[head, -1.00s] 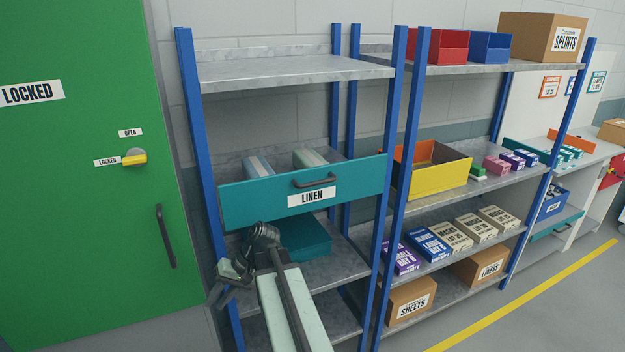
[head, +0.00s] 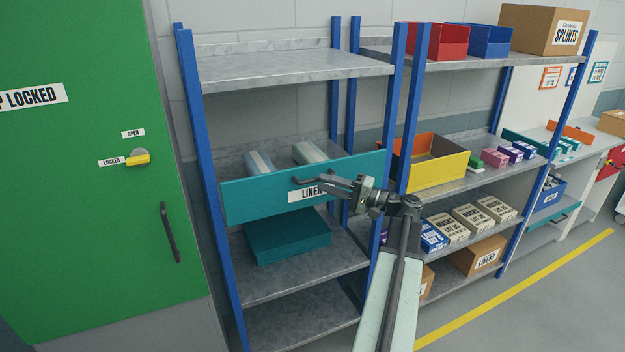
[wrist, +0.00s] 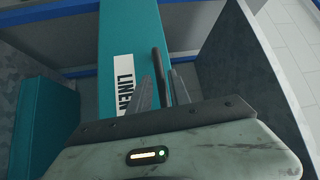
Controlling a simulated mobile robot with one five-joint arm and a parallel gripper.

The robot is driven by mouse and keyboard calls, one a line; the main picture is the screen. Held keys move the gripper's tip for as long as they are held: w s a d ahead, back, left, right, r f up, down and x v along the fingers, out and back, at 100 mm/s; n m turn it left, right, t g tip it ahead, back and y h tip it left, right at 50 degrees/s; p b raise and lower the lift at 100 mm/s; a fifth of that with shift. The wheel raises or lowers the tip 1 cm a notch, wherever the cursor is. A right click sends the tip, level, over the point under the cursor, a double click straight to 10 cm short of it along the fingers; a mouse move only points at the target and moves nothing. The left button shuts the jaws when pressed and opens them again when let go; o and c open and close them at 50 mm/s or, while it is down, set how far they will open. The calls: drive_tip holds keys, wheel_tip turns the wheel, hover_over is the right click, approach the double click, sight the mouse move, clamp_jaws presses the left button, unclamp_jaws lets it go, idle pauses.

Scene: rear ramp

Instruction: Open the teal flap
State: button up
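The teal flap (head: 262,195) is a wide upright panel across the front of a shelf bay in the left rack. It has a white LINEN label (head: 299,195) and a dark bar handle (head: 299,181). The flap looks closed. My gripper (head: 322,179) is in front of it at the handle, covering part of the label and handle in the head view. In the wrist view my gripper (wrist: 162,78) has its fingers apart, one on each side of the handle (wrist: 157,62). I cannot tell whether they touch it. The label also shows there (wrist: 123,83).
Folded linens (head: 259,162) lie behind the flap. A teal box (head: 287,237) sits on the shelf below. Blue rack posts (head: 202,150) flank the flap. A yellow bin (head: 441,170) stands on the right rack. A green door (head: 85,230) is at left. Floor is clear at lower right.

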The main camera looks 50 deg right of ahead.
sight(314, 180)
drive_tip(key=x, duration=0.4)
drive_tip(key=shift+w+a, duration=0.1)
drive_tip(key=shift+w, duration=0.05)
clamp_jaws()
idle(1.1)
